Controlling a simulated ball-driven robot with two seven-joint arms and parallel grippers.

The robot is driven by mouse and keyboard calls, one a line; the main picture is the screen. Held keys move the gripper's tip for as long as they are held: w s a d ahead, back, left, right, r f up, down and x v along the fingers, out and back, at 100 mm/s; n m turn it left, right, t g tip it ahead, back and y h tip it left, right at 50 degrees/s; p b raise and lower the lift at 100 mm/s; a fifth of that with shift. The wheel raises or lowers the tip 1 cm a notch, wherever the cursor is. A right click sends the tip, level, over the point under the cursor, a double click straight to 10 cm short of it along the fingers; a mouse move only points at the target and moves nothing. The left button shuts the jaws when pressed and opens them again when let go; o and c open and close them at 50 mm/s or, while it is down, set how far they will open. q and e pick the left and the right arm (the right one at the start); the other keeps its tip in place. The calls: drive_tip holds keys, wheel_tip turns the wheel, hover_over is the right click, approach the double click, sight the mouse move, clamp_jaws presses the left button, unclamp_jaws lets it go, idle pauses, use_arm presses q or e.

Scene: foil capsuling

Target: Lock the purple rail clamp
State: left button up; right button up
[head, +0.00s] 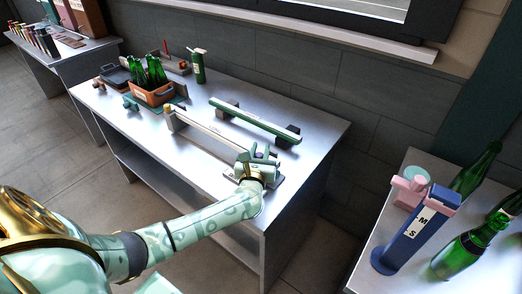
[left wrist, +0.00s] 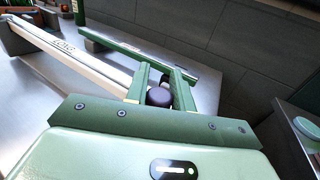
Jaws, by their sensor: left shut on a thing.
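A dark purple round knob (left wrist: 158,97), part of the purple rail clamp, shows in the left wrist view between the fingers of my left gripper (left wrist: 160,72). The left gripper is shut on this knob. In the head view my left gripper (head: 263,153) is at the near right end of the long white rail (head: 208,134), over the bench. My gripper and wrist hide most of the clamp there. The white rail runs away to the upper left in the left wrist view (left wrist: 70,50). My right gripper is not in view.
A green rail (head: 252,120) lies on dark supports behind the white rail, close to the gripper. An orange crate (head: 152,97) of green bottles stands at the bench's far left. A blue stand (head: 408,240) and green bottles are on a table at right.

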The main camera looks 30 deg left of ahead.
use_arm(q)
drive_tip(key=n+y, duration=0.1)
drive_tip(key=n+g+y, duration=0.1)
drive_tip(key=shift+f+y, duration=0.2)
drive_tip(key=shift+y, duration=0.1)
drive_tip(key=shift+s+a+f+n+g+y+b, duration=0.1)
drive_tip(key=shift+s+a+n+g+y+b, duration=0.05)
drive_tip(key=shift+n+g+y+b, duration=0.85)
drive_tip(key=n+g+y+b, duration=0.1)
drive_tip(key=g, duration=0.1)
drive_tip(key=n+g+y+b, duration=0.3)
drive_tip(key=g+b, duration=0.1)
drive_tip(key=shift+s+a+f+n+y, duration=0.1)
drive_tip(key=shift+s+a+n+y, duration=0.2)
drive_tip(key=shift+y, duration=0.1)
drive_tip(key=shift+s+n+g+y+b, duration=0.1)
drive_tip(key=shift+n+g+y+b, duration=0.3)
drive_tip(key=shift+n+g+b, duration=0.55)
drive_tip(key=shift+r+g+b, duration=0.3)
drive_tip(key=shift+g+b, duration=0.1)
drive_tip(key=shift+g, duration=0.25)
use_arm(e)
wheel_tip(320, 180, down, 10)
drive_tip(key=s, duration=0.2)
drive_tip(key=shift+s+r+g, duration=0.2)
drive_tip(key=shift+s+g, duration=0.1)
use_arm(q)
drive_tip(key=shift+s, duration=0.1)
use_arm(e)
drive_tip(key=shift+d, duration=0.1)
